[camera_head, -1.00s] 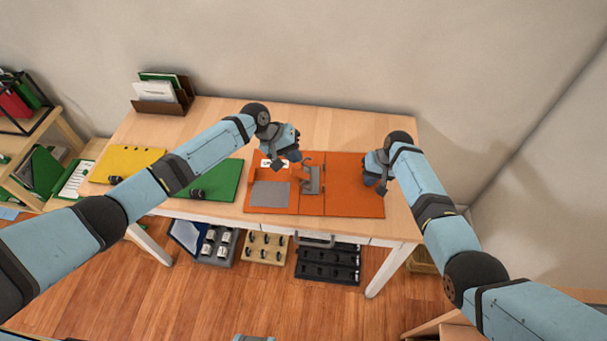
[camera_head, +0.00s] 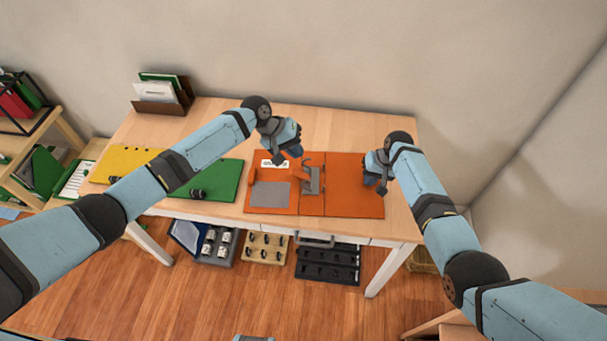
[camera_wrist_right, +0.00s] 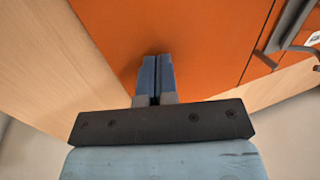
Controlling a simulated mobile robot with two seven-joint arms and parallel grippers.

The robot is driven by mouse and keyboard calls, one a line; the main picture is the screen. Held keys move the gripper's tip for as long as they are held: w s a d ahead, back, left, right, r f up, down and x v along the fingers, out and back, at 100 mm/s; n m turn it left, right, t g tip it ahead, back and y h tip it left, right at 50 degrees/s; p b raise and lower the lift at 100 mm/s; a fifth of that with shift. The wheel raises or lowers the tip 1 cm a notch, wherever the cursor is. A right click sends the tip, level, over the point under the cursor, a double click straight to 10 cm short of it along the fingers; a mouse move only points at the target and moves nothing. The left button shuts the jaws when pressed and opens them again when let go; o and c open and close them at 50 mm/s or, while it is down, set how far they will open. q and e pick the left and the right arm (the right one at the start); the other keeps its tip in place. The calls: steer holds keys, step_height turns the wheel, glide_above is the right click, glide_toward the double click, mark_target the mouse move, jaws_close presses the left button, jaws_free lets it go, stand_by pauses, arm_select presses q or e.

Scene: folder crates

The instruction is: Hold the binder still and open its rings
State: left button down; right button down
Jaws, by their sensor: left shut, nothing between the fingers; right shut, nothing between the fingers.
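The orange binder (camera_head: 354,192) lies open and flat on the table. Its grey ring mechanism (camera_head: 311,181) stands near the middle, with a curved ring or lever showing above it; I cannot tell whether the rings are open. My left gripper (camera_head: 293,150) is shut and empty above the binder's far edge, left of the mechanism. My right gripper (camera_head: 376,181) is shut and empty over the right cover. In the right wrist view its closed blue fingers (camera_wrist_right: 156,78) point at the orange cover (camera_wrist_right: 190,45), with part of the grey mechanism (camera_wrist_right: 287,30) at upper right.
A green folder (camera_head: 220,182) and a yellow folder (camera_head: 127,160) lie left of the binder. A brown file holder (camera_head: 165,104) stands at the back left. The wooden table (camera_head: 345,122) is clear behind the binder. Trays (camera_head: 328,265) sit below the table.

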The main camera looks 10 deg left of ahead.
steer(key=shift+r+p, duration=3.25)
steer(key=shift+r, duration=0.25)
steer(key=shift+f, duration=0.15)
